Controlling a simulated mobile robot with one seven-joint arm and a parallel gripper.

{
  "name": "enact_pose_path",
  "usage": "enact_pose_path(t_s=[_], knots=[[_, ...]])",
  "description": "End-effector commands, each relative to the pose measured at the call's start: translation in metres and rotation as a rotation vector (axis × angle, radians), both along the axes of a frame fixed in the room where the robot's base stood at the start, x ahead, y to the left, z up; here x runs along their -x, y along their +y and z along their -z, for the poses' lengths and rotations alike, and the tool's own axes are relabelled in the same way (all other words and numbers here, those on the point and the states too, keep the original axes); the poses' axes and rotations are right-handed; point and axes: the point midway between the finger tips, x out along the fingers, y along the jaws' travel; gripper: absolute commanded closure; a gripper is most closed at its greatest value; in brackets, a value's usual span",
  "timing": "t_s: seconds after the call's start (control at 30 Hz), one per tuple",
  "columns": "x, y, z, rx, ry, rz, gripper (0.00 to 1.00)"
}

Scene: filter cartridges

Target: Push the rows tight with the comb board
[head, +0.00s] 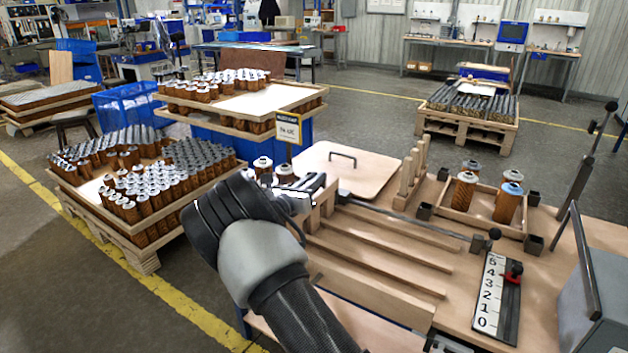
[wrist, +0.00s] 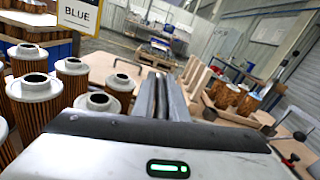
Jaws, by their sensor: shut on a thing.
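My gripper (head: 308,190) is at the near left of the work table, above the left ends of the lanes, its fingers close together. In the wrist view the fingers (wrist: 163,98) point forward; what is between them is hidden. A pale wooden piece (head: 319,213) shows just below the fingertips; I cannot tell whether it is held or is the comb board. A wooden rack with upright prongs (head: 411,175) stands apart, to the right. Long wooden rails (head: 385,241) form lanes on the table. Cartridges with pale caps (head: 285,173) stand beside my gripper, also left in the wrist view (wrist: 115,88).
A lid with a handle (head: 345,172) lies behind the lanes. A wooden tray (head: 457,214) with several cartridges and a numbered scale (head: 490,290) are to the right. A pallet of cartridges (head: 150,265) stands left. A sign (wrist: 80,18) reads BLUE.

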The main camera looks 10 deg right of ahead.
Motion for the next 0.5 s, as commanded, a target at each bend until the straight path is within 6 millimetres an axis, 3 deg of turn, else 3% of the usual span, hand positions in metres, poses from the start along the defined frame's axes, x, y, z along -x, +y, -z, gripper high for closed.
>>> enact_pose_path(t_s=[0.3, 0.33, 0.4, 0.5], knots=[[-0.0007, 0.0019, -0.0008, 0.002, 0.0, -0.004, 1.0], [-0.0006, 0.0019, -0.0007, 0.003, 0.001, -0.004, 0.86], [-0.0006, 0.0017, -0.0007, 0.002, 0.0, -0.004, 0.74], [-0.0004, 0.0013, -0.0005, 0.001, 0.0, -0.003, 0.71]])
